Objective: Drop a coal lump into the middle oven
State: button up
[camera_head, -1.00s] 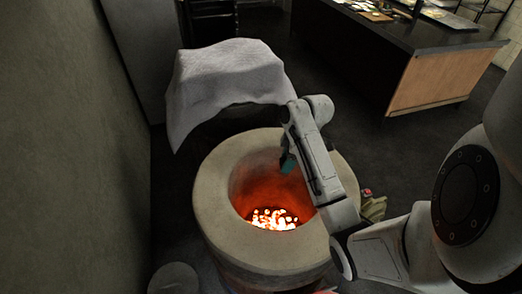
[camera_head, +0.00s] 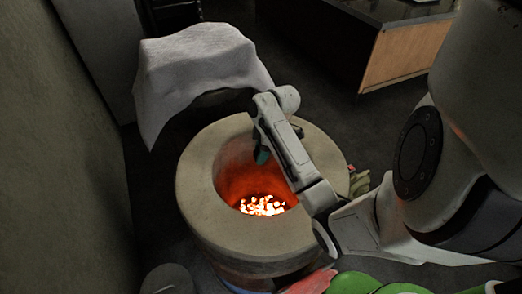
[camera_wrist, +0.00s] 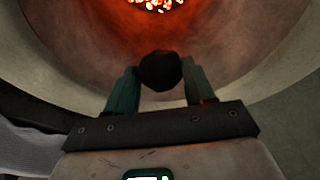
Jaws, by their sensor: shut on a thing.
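The round oven (camera_head: 205,220) stands in the middle of the head view, with a wide pale rim and an orange-glowing inside. Bright embers (camera_head: 262,205) lie at its bottom; they also show at the top of the wrist view (camera_wrist: 158,4). My gripper (camera_head: 262,157) hangs over the oven's mouth, near the far inner wall. In the wrist view its teal fingers (camera_wrist: 162,88) are shut on a dark, roundish coal lump (camera_wrist: 161,70). The lump is above the embers and apart from them. In the head view the lump cannot be made out.
A white cloth (camera_head: 200,65) drapes over something behind the oven. A dark counter with a wooden end (camera_head: 405,55) stands at the back right. A wall (camera_head: 50,170) runs along the left. Green and reddish things (camera_head: 355,284) lie at the front edge.

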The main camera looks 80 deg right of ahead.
jog(key=o, duration=1.1)
jog(key=a+p+v, duration=0.1)
jog(key=p+v, duration=0.3)
jog(key=v, duration=0.6)
jog(key=shift+s+d+r, duration=0.2)
jog(key=shift+d+r, duration=0.2)
jog(key=shift+d, duration=0.1)
